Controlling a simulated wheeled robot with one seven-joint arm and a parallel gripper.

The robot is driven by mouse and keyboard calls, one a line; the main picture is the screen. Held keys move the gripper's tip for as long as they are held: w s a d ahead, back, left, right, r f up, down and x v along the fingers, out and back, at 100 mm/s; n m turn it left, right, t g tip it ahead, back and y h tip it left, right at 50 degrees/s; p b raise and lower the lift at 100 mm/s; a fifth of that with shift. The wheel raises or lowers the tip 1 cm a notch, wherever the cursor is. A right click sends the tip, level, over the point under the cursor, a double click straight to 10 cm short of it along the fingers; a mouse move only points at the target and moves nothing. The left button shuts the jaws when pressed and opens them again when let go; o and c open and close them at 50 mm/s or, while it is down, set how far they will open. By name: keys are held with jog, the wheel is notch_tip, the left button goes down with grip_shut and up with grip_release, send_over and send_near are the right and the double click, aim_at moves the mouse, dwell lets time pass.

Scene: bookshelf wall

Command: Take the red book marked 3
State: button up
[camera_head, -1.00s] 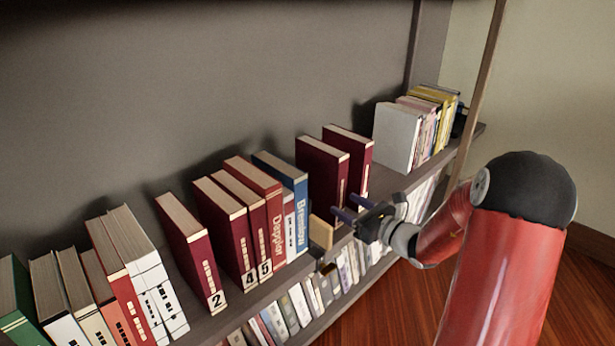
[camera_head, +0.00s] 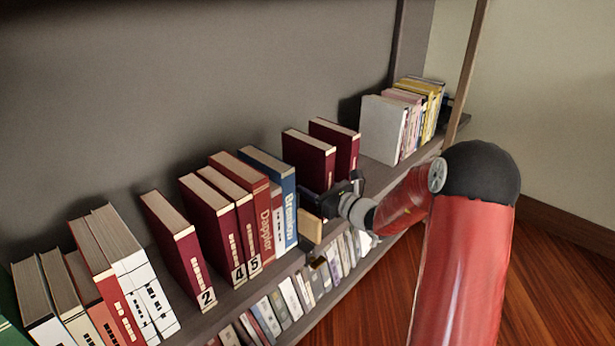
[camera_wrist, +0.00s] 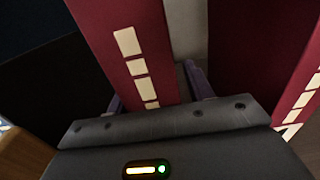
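Two dark red books stand upright toward the right of the shelf in the head view: a left one (camera_head: 308,160) and a right one (camera_head: 337,142). My gripper (camera_head: 340,195) is at the front of this pair and hides their lower spines, so no number 3 can be read. In the wrist view, a red book spine (camera_wrist: 135,60) with cream blocks stands between my gripper's open fingers (camera_wrist: 155,85), with a gap on its right side. The other red book (camera_wrist: 250,55) is to the right, its label only partly visible.
Red books marked 2 (camera_head: 185,245), 4 (camera_head: 215,225) and 5 (camera_head: 240,220) stand to the left, with a blue book (camera_head: 275,190). A tan block (camera_head: 310,227) is just left of my gripper. White and yellow books (camera_head: 380,130) stand at right. A lower shelf holds more books.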

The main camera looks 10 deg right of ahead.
grip_shut()
jog(key=shift+r, duration=0.1)
jog(key=shift+r, duration=0.1)
